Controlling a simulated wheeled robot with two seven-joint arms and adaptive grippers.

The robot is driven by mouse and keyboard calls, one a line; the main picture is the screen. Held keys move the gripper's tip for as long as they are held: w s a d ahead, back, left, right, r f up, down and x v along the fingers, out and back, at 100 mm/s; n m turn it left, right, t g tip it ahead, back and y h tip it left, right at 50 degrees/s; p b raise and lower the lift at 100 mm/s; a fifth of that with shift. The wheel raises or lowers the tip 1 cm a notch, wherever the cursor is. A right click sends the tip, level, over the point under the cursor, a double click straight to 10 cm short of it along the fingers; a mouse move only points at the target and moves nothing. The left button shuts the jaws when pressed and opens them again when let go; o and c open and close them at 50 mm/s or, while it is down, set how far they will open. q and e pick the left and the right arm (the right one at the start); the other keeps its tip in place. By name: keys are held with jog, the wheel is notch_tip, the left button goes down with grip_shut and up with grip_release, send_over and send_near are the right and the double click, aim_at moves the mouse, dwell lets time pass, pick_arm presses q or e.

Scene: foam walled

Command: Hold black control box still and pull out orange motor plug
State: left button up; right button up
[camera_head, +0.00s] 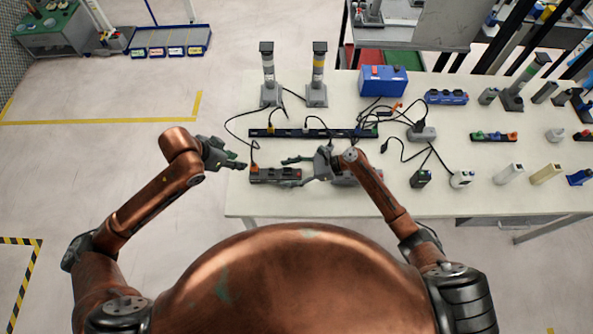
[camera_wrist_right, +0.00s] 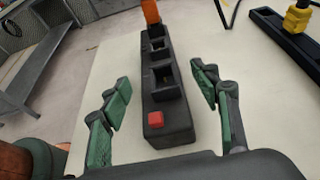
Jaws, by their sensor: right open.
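The black control box (camera_head: 270,175) lies near the front left of the table. In the right wrist view the black control box (camera_wrist_right: 165,100) runs away from me, with a red button (camera_wrist_right: 155,119) at its near end and square sockets along its top. The orange motor plug (camera_head: 254,169) is at its left end; it also shows at the far end in the right wrist view (camera_wrist_right: 150,12). My right gripper (camera_head: 290,172) is open, fingers (camera_wrist_right: 162,85) either side of the box with gaps. My left gripper (camera_head: 241,165) is just left of the plug; its finger gap is unclear.
A long dark socket strip (camera_head: 315,133) with cables lies behind the box. Two signal posts (camera_head: 268,75) (camera_head: 318,75) and a blue box (camera_head: 382,80) stand further back. A black cable (camera_head: 228,125) loops to the plug. Several small devices occupy the table's right side.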

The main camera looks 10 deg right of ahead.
jog(key=shift+a+f, duration=0.2)
jog(key=shift+a, duration=0.25)
jog(key=shift+c, duration=0.2)
